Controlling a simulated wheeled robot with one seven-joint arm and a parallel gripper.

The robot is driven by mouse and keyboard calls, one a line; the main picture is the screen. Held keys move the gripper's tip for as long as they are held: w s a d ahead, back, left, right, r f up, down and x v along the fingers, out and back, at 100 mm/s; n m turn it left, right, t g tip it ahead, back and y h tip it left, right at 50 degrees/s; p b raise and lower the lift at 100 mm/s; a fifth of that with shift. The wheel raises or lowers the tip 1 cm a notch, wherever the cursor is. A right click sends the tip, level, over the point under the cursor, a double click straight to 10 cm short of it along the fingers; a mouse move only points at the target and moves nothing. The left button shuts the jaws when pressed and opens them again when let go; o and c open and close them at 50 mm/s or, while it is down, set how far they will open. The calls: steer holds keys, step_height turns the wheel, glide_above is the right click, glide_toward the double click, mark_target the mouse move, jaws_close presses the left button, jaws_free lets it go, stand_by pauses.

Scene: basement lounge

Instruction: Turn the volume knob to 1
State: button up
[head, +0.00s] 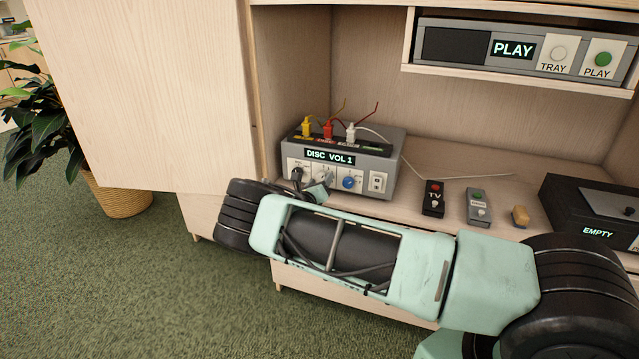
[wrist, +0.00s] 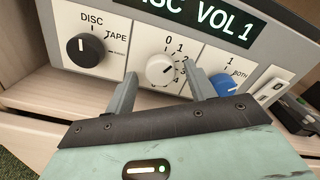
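The grey amplifier box (head: 392,160) stands on the cabinet shelf, and its display (head: 330,157) reads "DISC VOL 1". In the wrist view the white volume knob (wrist: 161,69) sits mid-panel, with 0 and 1 printed above it and further marks at its right. Its small dark mark faces roughly right; the exact setting is hard to read. My gripper (wrist: 160,72) is open, with one finger on each side of the white knob and visible gaps between. In the head view my gripper (head: 318,190) is at the panel front and partly hides the knobs.
A black selector knob (wrist: 86,49) is left of the volume knob and a blue knob (wrist: 223,84) is close to my right finger. Yellow, red and white plugs (head: 328,130) stand on the box. Remotes (head: 433,198) and a black case (head: 590,215) lie to the right.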

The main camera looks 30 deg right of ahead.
steer(key=p+v, duration=0.2)
steer(key=v, duration=1.5)
steer(key=shift+s+a, duration=0.1)
steer(key=shift+s, duration=0.05)
steer(key=s+a+r+m+g+y, duration=0.2)
steer(key=s+a+m+g+y, duration=0.15)
steer(key=s+m+g, duration=0.75)
steer(key=s+a+r+m+y, duration=0.65)
steer(key=s+r, duration=0.35)
steer(key=s, duration=0.4)
steer(key=s+a+r+m+y, duration=0.55)
steer(key=s+a+r, duration=0.3)
steer(key=s, duration=0.55)
step_height(320, 180, up, 19)
steer(key=m+p, duration=0.1)
steer(key=p, duration=1.7)
steer(key=shift+d+r+h, duration=0.2)
steer(key=shift+d+h, duration=0.15)
